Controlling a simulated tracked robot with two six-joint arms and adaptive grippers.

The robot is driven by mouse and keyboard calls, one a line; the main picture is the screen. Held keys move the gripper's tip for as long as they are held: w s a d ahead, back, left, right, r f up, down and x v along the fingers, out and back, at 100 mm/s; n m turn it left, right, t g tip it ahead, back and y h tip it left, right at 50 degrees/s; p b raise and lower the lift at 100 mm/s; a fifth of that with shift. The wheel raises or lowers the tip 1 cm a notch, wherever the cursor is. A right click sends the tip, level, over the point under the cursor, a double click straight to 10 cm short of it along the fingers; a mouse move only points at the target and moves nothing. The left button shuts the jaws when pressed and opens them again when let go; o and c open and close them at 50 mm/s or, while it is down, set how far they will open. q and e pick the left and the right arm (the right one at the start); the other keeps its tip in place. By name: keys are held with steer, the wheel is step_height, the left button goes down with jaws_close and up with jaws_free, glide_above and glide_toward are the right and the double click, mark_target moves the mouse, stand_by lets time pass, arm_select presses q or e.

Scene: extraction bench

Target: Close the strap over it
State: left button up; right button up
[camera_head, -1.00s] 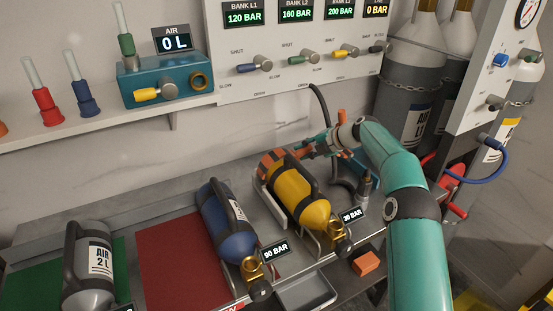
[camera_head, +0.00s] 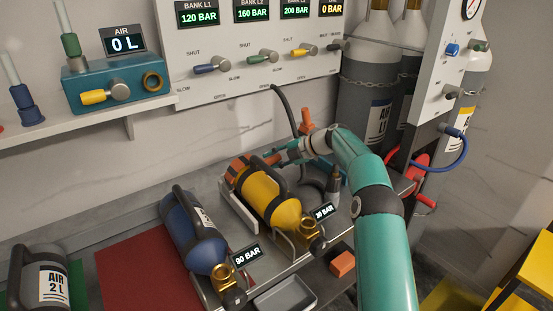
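A yellow cylinder (camera_head: 271,200) with a dark handle lies in a metal cradle on the bench, its brass valve (camera_head: 307,230) towards the front. An orange band-like piece (camera_head: 238,170), possibly the strap, shows at its rear end. Whether it is fastened cannot be told. My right gripper (camera_head: 281,157) reaches in from the right, just behind the rear of the yellow cylinder. Its fingertips are small and partly hidden, so I cannot tell whether they touch the orange piece or are open. My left gripper is out of view.
A blue cylinder (camera_head: 190,232) lies left of the yellow one, beside a red mat (camera_head: 125,278). A grey cylinder (camera_head: 40,280) lies at the far left. A grey tray (camera_head: 286,296) and an orange block (camera_head: 342,263) are in front. A black hose (camera_head: 291,110) hangs behind.

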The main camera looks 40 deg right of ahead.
steer(key=shift+o, duration=1.4)
steer(key=v, duration=1.1)
steer(key=shift+s+d, duration=0.15)
steer(key=shift+s, duration=0.25)
steer(key=shift+r, duration=0.1)
